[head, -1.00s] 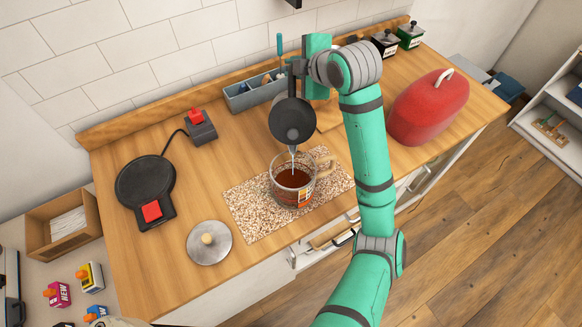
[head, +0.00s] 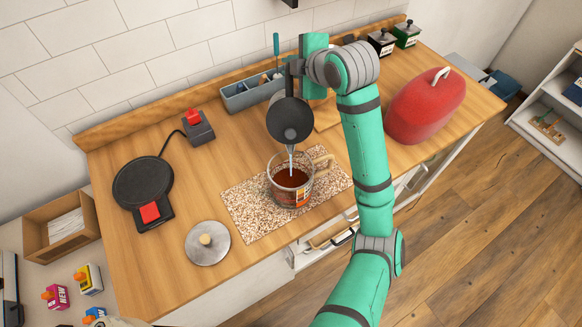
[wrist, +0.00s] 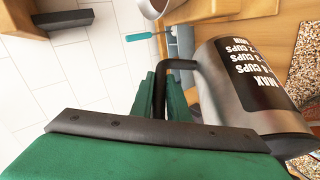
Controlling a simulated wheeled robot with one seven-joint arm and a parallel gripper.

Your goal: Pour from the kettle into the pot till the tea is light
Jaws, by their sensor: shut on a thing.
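The dark kettle (head: 290,122) is held tilted above the pot, and a thin clear stream runs from it into the pot. My gripper (head: 296,68) is shut on the kettle's handle; the wrist view shows the green fingers (wrist: 160,98) around the black handle and the kettle's steel side (wrist: 228,95) with its cup markings. The glass pot (head: 290,184) stands upright on a speckled mat (head: 240,212), with its wooden handle to the right. Reddish-brown tea shows inside it. The pot's lid (head: 208,243), steel with a wooden knob, lies on the counter at front left.
A black hot plate (head: 142,184) with a red switch is at left, corded to a box with a red button (head: 197,127). A grey caddy (head: 252,92) stands behind the kettle. A red bread bin (head: 425,107) is right of my arm.

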